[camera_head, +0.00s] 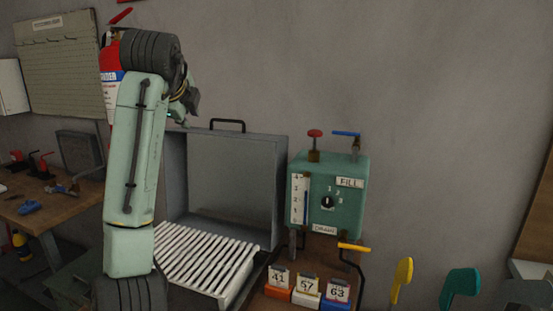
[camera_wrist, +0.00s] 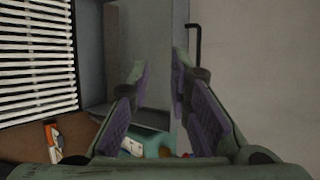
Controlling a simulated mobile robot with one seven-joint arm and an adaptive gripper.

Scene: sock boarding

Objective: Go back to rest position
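My gripper shows in the wrist view (camera_wrist: 160,72) with its two purple-padded fingers apart and nothing between them. In the head view my raised arm stands at the left, and the gripper end (camera_head: 188,103) is small and mostly hidden behind the wrist. It is in the air above the left part of an open grey metal box (camera_head: 225,180) with a black handle. I see no sock in either view.
A white slatted rack (camera_head: 205,258) lies before the box. A green fill-and-drain unit (camera_head: 328,195) stands at its right. Numbered blocks (camera_head: 307,292) sit below it. Yellow (camera_head: 401,275) and teal (camera_head: 461,283) foot-shaped forms stand at right. A workbench (camera_head: 55,205) is at left.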

